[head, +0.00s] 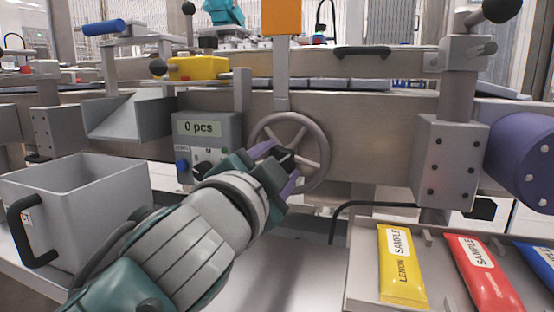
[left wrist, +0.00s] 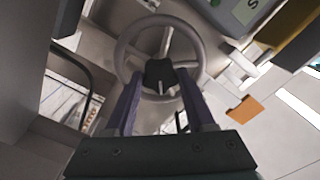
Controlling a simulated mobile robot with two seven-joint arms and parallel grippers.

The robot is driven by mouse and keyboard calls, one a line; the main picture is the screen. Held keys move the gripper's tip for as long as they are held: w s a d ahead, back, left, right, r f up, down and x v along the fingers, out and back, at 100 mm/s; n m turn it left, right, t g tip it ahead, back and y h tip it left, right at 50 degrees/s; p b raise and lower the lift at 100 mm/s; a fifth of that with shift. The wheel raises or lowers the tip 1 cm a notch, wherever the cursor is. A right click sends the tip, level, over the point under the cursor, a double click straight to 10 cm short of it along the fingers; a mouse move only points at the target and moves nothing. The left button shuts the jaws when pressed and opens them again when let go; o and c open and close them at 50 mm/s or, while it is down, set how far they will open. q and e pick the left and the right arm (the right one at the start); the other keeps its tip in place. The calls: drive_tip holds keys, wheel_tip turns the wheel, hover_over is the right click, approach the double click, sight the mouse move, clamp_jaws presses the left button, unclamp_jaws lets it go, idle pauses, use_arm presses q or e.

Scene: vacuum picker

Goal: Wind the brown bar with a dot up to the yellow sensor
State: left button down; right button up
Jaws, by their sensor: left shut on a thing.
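The grey handwheel (head: 325,150) is on the front of the machine, below an upright post with an orange plate (head: 282,17). My left gripper (head: 283,165) is at the wheel's middle, shut on the handwheel. In the left wrist view its purple fingers (left wrist: 159,82) stand on either side of the black hub, inside the wheel's rim (left wrist: 123,48). A yellow block (head: 198,68), which looks like the sensor, sits above and left of the wheel. I cannot make out a brown bar with a dot. My right gripper is not in view.
A grey control box (head: 228,125) reading "0 pcs" stands just left of the wheel. A grey bin (head: 95,188) is at the left. Yellow (head: 400,270), red (head: 482,275) and blue sample packs lie at the lower right. A black bent rod (head: 375,205) is right of my gripper.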

use_arm(q)
drive_tip(key=shift+f+m+p, duration=0.1)
drive_tip(key=shift+m+p, duration=0.7)
drive_tip(key=shift+m, duration=7.5)
drive_tip(key=shift+c, duration=1.3)
unclamp_jaws()
